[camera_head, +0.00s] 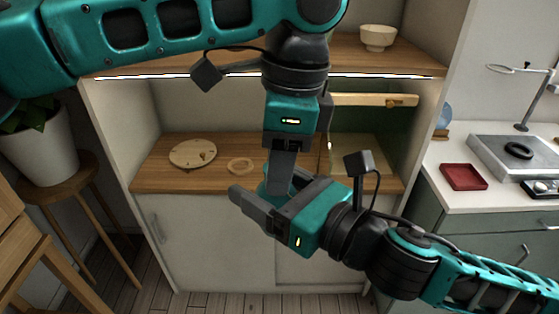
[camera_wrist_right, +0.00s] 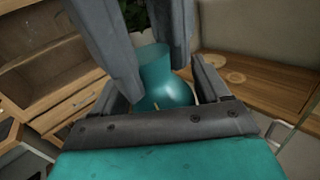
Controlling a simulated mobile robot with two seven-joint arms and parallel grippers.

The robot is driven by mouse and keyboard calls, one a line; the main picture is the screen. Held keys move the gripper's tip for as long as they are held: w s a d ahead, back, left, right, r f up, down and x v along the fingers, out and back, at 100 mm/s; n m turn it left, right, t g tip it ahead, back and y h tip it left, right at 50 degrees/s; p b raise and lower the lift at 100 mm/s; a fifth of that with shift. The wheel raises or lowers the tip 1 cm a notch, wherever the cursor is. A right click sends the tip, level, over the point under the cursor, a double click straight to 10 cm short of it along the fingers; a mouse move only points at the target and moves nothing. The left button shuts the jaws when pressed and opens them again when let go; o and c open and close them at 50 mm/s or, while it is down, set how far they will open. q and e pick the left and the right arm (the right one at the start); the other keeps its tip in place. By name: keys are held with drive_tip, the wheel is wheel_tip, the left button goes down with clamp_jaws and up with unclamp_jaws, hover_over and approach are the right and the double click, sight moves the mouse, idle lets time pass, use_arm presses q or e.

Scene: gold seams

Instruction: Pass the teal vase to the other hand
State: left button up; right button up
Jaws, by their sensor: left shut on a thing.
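The teal vase (camera_wrist_right: 162,88) is held upright in the air in front of the cabinet. In the head view only a small part of the vase (camera_head: 265,188) shows between the grippers. My left gripper (camera_head: 280,186) points down from above and is shut on the vase; its grey fingers also show at the top of the right wrist view (camera_wrist_right: 146,50). My right gripper (camera_head: 263,184) reaches in from the lower right, with its fingers apart on either side of the vase. In the right wrist view there seem to be gaps between these fingers and the vase.
Behind is a cabinet with a wooden shelf (camera_head: 215,180) holding a round board (camera_head: 193,153) and a wooden ring (camera_head: 240,166). A cream bowl (camera_head: 378,37) stands on the upper shelf. A red tray (camera_head: 463,177) lies on the right counter. A potted plant (camera_head: 40,145) stands on a stool at left.

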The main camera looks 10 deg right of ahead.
drive_tip(key=o, duration=0.4)
drive_tip(key=f+n+g, duration=0.1)
drive_tip(key=f, duration=0.1)
drive_tip(key=f+n+g+y, duration=0.1)
drive_tip(key=f, duration=0.2)
drive_tip(key=d+f+g, duration=0.1)
drive_tip(key=f, duration=0.2)
drive_tip(key=shift+d+n+g+y, duration=0.1)
drive_tip(key=shift+n+g+y, duration=0.2)
drive_tip(key=shift+n+y, duration=0.1)
wheel_tip(320, 180, down, 10)
drive_tip(key=d+m+t+h, duration=0.1)
drive_tip(key=m+t+h, duration=0.15)
drive_tip(key=m, duration=1.75)
drive_tip(key=s+d+f+m+g+h, duration=0.1)
drive_tip(key=s+d+f+m+h, duration=0.3)
drive_tip(key=f+m, duration=0.3)
drive_tip(key=s+d+f+m+g+h, duration=0.1)
drive_tip(key=s+d+f+m+h, duration=0.3)
drive_tip(key=m, duration=1.2)
wheel_tip(320, 180, down, 3)
drive_tip(key=shift+s+d+f, duration=0.15)
drive_tip(key=shift+s+d, duration=0.25)
drive_tip(key=shift+d, duration=0.4)
